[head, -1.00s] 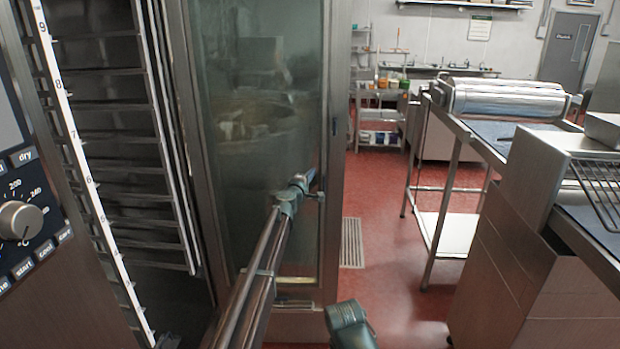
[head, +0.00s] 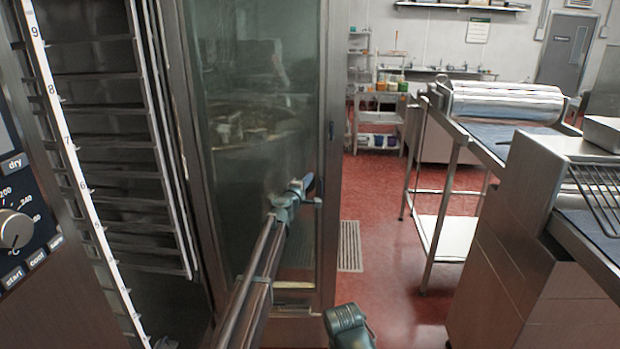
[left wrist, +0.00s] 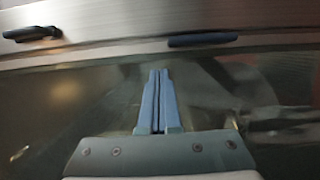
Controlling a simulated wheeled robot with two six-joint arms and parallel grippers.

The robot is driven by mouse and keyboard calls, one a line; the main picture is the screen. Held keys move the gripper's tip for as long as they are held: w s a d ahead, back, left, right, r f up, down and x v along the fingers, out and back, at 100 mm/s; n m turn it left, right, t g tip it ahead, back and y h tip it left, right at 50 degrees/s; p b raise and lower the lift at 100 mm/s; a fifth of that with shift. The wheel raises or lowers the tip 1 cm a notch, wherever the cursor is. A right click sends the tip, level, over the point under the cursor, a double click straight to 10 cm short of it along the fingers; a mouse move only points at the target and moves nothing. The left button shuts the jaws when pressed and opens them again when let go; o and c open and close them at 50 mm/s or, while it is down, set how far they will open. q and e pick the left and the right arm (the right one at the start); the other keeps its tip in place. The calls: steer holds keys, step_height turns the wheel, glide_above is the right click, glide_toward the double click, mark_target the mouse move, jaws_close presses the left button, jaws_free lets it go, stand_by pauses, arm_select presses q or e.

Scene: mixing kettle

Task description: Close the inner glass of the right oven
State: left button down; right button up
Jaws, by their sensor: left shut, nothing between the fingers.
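The inner glass (head: 255,90) of the right oven is a tall greenish pane in a metal frame, standing swung out from the oven's open interior (head: 105,150) with its racks. My left gripper (head: 303,190) is shut and empty in front of the lower right part of the pane, near the frame's right edge. In the left wrist view its two blue fingers (left wrist: 155,100) lie together before the glass (left wrist: 60,105); I cannot tell whether they touch it. A dark latch (left wrist: 203,40) sits on the metal frame beyond the fingertips. Only a dark green part of my right arm shows at the bottom.
The oven's control panel (head: 20,225) is at the left edge. A steel worktable (head: 520,255) and a roller machine (head: 505,100) stand on the right. Red floor (head: 395,265) with a drain grate (head: 349,246) is open between them and the glass.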

arm_select(q)
steer(key=s+d, duration=0.8)
steer(key=s, duration=0.2)
steer(key=s+f+m+g+h, duration=0.4)
steer(key=s+m, duration=0.4)
steer(key=s, duration=0.3)
steer(key=s+a+f+m+g+y, duration=0.35)
steer(key=s+f, duration=0.35)
steer(key=s, duration=0.4)
steer(key=s+a+f+m+g+y, duration=0.25)
steer(key=s+a+f+g, duration=0.25)
steer(key=s+f, duration=0.45)
steer(key=s+a+f+g+y, duration=0.1)
steer(key=s+a+g+y, duration=0.25)
steer(key=s+a, duration=0.85)
steer(key=s+d+r+m+g+y+p, duration=0.1)
steer(key=s+d+m, duration=0.3)
steer(key=d, duration=0.9)
steer(key=s+r+p, duration=0.1)
steer(key=s, duration=0.2)
steer(key=shift+d+r+g, duration=0.15)
steer(key=shift+d+g, duration=0.1)
steer(key=shift+g, duration=0.05)
arm_select(e)
steer(key=r, duration=0.2)
steer(key=shift+s+d+r, duration=0.1)
steer(key=shift+s+r, duration=0.15)
steer(key=shift+r, duration=0.05)
steer(key=shift+c, duration=0.3)
